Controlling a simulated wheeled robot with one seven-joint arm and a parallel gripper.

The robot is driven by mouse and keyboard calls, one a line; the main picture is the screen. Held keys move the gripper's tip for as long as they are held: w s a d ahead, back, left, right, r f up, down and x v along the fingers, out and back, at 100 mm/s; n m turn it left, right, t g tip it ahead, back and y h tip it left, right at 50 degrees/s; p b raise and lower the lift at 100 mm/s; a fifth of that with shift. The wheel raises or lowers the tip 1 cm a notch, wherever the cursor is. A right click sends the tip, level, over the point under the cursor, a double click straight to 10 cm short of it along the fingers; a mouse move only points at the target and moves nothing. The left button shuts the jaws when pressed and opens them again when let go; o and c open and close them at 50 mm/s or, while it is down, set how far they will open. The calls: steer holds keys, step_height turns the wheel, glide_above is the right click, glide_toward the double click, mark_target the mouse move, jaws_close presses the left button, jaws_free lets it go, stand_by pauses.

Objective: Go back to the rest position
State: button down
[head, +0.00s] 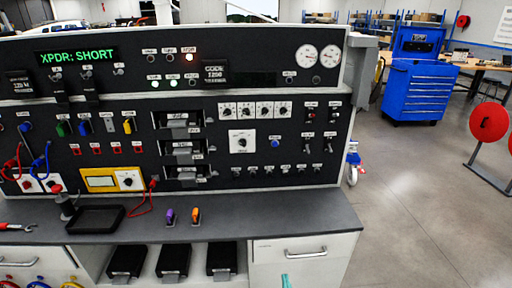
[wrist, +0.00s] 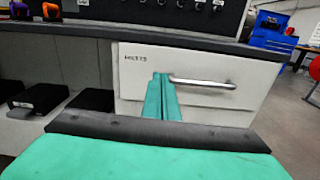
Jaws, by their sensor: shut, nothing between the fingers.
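My gripper (wrist: 162,98) shows in the wrist view as two teal fingers pressed together, with nothing between them. In the picture it overlaps the white drawer front (wrist: 210,105), just left of the drawer's metal handle (wrist: 203,82); I cannot tell how far apart they are. In the head view only the tip of my gripper (head: 286,281) shows at the bottom edge, in front of the white drawer (head: 270,252) with its handle (head: 306,252). The drawer looks closed. The rest of my arm is out of the head view.
A grey worktop (head: 330,213) under the black instrument panel (head: 215,150) holds a black tray (head: 95,219), a purple item (head: 170,215) and an orange item (head: 195,214). Black bins (head: 173,261) fill the shelf below. A blue tool cabinet (head: 420,92) and red reel (head: 489,122) stand right. Floor between is clear.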

steer(key=s+a+r+m, duration=0.1)
steer(key=s+a+m, duration=0.3)
steer(key=s+m, duration=0.3)
steer(key=s+a+r+m+h, duration=0.1)
steer(key=s+a+m, duration=0.35)
steer(key=s, duration=0.55)
steer(key=s+a+m, duration=0.3)
steer(key=s+m, duration=0.4)
steer(key=s, duration=0.1)
steer(key=s+a+r+m+g, duration=0.1)
steer(key=s+r+m, duration=0.6)
steer(key=s, duration=0.3)
steer(key=s+a+r+m+g, duration=0.1)
steer(key=s+r+m, duration=0.6)
steer(key=s+m, duration=0.3)
steer(key=shift+s+r+g, duration=0.15)
steer(key=shift+r+g, duration=0.15)
steer(key=shift+r, duration=0.1)
